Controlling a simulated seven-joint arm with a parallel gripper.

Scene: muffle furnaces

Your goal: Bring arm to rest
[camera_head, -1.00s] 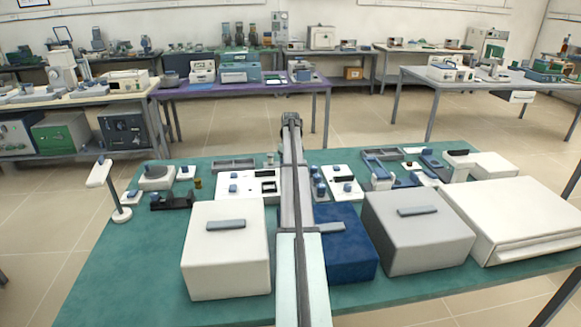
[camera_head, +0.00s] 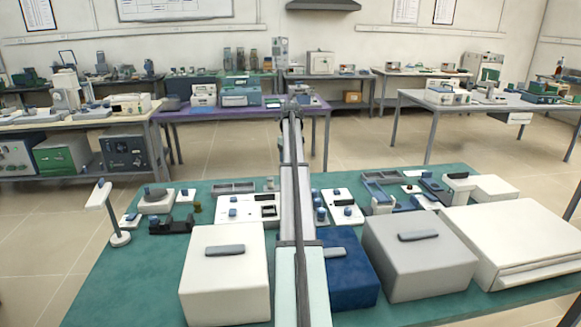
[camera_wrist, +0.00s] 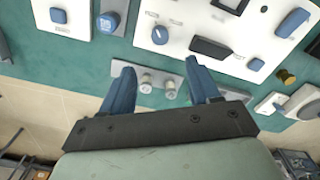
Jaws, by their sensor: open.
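My gripper (camera_wrist: 157,80) shows in the wrist view with its two blue fingers spread wide apart and nothing held between them. Behind the fingertips, a grey plate with two pale cylindrical knobs (camera_wrist: 158,86) lies on the green table; the fingers appear apart from it. In the head view my arm reaches straight forward over the green table (camera_head: 130,285), its far end raised above the back edge. The fingers cannot be made out there.
A white box (camera_head: 224,290), a blue box (camera_head: 352,285) and a grey box (camera_head: 420,265), each with a handle, stand along the front. A wide white box (camera_head: 525,240) is at right. White panels (camera_head: 245,209) and small devices sit behind. Floor shows beyond the table.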

